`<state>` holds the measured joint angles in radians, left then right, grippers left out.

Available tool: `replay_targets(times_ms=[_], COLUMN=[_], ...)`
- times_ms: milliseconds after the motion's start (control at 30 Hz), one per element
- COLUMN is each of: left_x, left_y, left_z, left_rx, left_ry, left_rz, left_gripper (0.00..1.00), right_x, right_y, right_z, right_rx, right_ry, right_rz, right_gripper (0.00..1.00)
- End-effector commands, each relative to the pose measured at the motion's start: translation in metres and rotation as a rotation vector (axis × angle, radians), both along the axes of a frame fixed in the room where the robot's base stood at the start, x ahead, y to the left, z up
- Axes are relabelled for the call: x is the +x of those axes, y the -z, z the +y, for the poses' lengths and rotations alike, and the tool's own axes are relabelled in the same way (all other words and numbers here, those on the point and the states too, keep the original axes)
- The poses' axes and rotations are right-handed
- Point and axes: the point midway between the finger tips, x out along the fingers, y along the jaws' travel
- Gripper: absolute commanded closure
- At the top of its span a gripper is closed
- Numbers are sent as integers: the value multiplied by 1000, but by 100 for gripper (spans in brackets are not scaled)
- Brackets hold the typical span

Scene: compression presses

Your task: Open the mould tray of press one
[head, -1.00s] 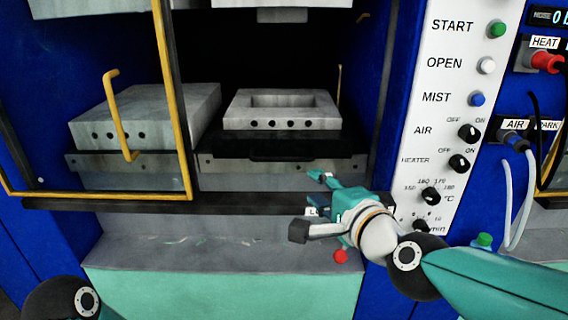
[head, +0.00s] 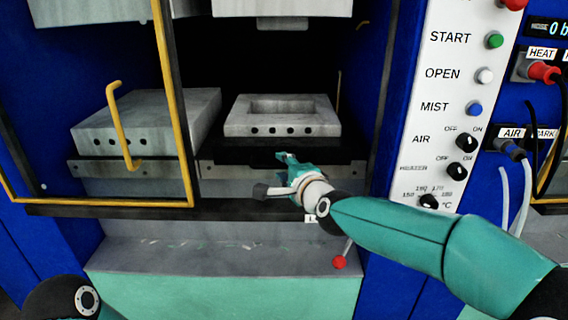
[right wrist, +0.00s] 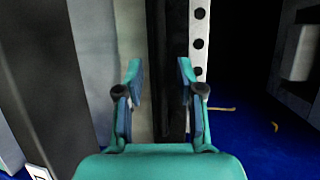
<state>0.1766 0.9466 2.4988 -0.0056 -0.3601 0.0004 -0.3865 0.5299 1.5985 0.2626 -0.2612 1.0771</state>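The mould tray (head: 335,150) of the press is a black slab under a grey mould block (head: 240,122) with a recess and a row of holes in its front. My right gripper (head: 286,160) is at the tray's front edge in the head view and covers part of it. In the right wrist view my right gripper (right wrist: 160,72) has its fingers apart and empty. The dark tray front (right wrist: 173,50) runs upright between and beyond them; contact cannot be told. The tray's handle is hard to make out. My left gripper is out of view.
A yellow-framed guard (head: 170,85) with a yellow handle (head: 119,125) stands left of the tray. The white button panel (head: 440,110) is to the right. A red-knobbed lever (head: 339,262) is below, under my right arm. A dark ledge (head: 120,208) crosses the front.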

Motion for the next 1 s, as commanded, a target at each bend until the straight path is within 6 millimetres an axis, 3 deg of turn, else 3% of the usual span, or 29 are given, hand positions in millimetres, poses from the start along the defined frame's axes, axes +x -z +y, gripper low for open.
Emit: replay_targets(times_ms=[400, 633, 1000], left_x=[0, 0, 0], left_y=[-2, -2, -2], left_z=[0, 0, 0], left_rx=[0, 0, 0], left_ry=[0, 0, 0], left_rz=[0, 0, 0], left_gripper=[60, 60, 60], right_x=[6, 6, 6], right_y=[2, 2, 4], right_z=[3, 3, 2], right_rx=[-1, -1, -2], right_ry=[-1, -1, -3], right_rz=[1, 1, 4], right_gripper=[64, 100, 100])
